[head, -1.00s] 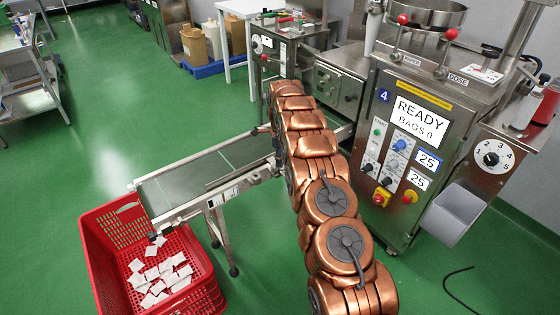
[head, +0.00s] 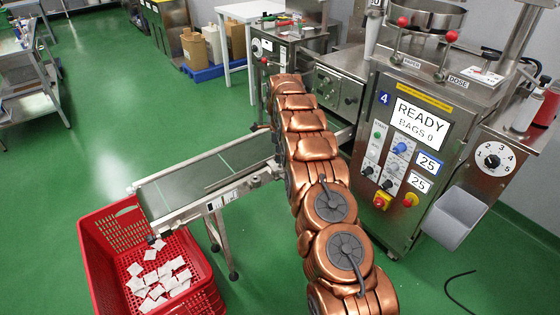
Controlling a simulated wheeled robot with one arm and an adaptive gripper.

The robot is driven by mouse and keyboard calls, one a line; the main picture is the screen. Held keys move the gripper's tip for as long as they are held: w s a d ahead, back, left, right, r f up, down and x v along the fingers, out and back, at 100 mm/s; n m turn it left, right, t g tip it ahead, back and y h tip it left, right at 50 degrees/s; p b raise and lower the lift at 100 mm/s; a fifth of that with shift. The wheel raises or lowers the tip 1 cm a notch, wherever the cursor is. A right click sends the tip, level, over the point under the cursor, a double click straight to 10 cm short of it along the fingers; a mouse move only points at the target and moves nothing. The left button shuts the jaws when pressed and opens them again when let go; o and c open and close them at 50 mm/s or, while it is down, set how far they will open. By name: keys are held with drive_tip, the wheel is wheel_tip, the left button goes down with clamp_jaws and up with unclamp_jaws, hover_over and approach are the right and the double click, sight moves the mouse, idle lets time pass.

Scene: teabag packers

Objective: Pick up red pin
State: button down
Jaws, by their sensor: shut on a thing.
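My copper-coloured arm reaches from the bottom right up past the conveyor to the side of the packing machine (head: 375,150). Its far end hides what lies behind it, and I cannot see my gripper or its fingers. No red pin can be made out for certain. Small red and green items (head: 284,19) lie on top of the smaller machine at the back, too small to identify. Red round knobs (head: 402,19) sit on the clamps of the steel hopper (head: 428,14). The display reads READY, BAGS 0.
A conveyor (head: 190,187) runs from behind my arm to a red crate (head: 92,262) holding several white teabags. A grey bin (head: 455,215) hangs at the machine's right. A black cable (head: 450,285) lies on the floor. Green floor (head: 120,110) is clear at left.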

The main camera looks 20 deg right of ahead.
drive_tip(key=shift+s+r, duration=0.1)
drive_tip(key=shift+r, duration=0.2)
drive_tip(key=shift+s+a+r, duration=0.15)
drive_tip(key=shift+s+a, duration=0.05)
drive_tip(key=shift+s, duration=0.55)
drive_tip(key=s+a+r+b, duration=0.1)
drive_tip(key=s+a+b, duration=0.2)
drive_tip(key=s, duration=1.1)
drive_tip(key=shift+r, duration=0.2)
drive_tip(key=shift+r, duration=2.9)
drive_tip(key=shift+p, duration=0.3)
